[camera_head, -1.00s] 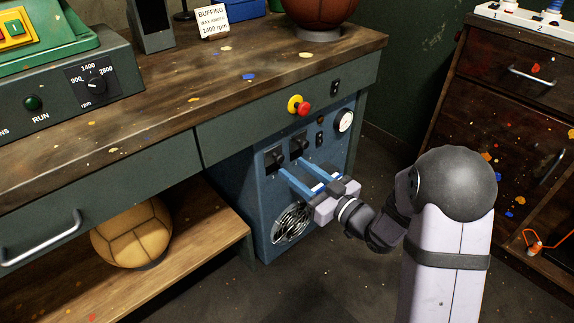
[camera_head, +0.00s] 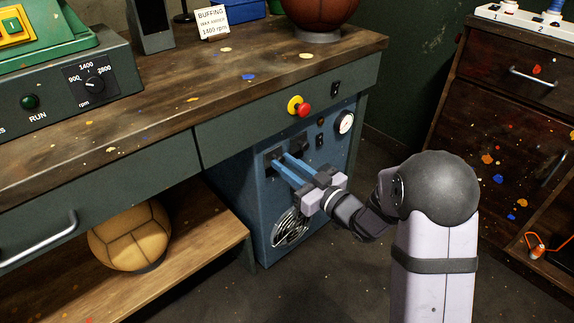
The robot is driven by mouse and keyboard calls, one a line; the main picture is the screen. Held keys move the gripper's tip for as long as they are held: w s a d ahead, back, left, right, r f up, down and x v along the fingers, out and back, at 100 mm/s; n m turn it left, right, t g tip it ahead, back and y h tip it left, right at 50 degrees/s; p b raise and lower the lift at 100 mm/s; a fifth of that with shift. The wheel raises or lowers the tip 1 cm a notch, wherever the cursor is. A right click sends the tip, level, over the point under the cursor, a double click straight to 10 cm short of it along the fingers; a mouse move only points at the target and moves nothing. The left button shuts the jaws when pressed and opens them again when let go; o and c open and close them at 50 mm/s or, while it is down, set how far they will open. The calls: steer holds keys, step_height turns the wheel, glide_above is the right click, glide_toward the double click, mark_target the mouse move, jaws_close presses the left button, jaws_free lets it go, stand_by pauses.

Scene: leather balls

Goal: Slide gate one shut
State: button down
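The blue cabinet (camera_head: 263,215) under the bench carries two dark gate fittings side by side on its upper front. The left fitting (camera_head: 268,154) is partly covered by my gripper; the right fitting (camera_head: 299,142) is just to the right of the fingers. No gate numbers are legible. My gripper (camera_head: 281,160) reaches in from the lower right, its two long blue fingers close together with a narrow gap. Their tips are at the left fitting. Whether they clasp its handle is too small to tell, and so is the slide's position.
A red and yellow stop button (camera_head: 299,106) and a gauge (camera_head: 345,123) are above and right of the gates. A round fan grille (camera_head: 290,228) lies below. The bench drawer front (camera_head: 270,108) overhangs the cabinet. Floor space to the right is clear.

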steer(key=shift+s+f+b, duration=0.1)
steer(key=shift+f+b, duration=1.35)
steer(key=shift+f, duration=1.1)
steer(key=c, duration=1.6)
jaws_free()
steer(key=shift+f, duration=0.1)
steer(key=shift+o, duration=0.2)
steer(key=shift+d, duration=0.15)
steer(key=p+v, duration=0.2)
steer(key=v, duration=0.5)
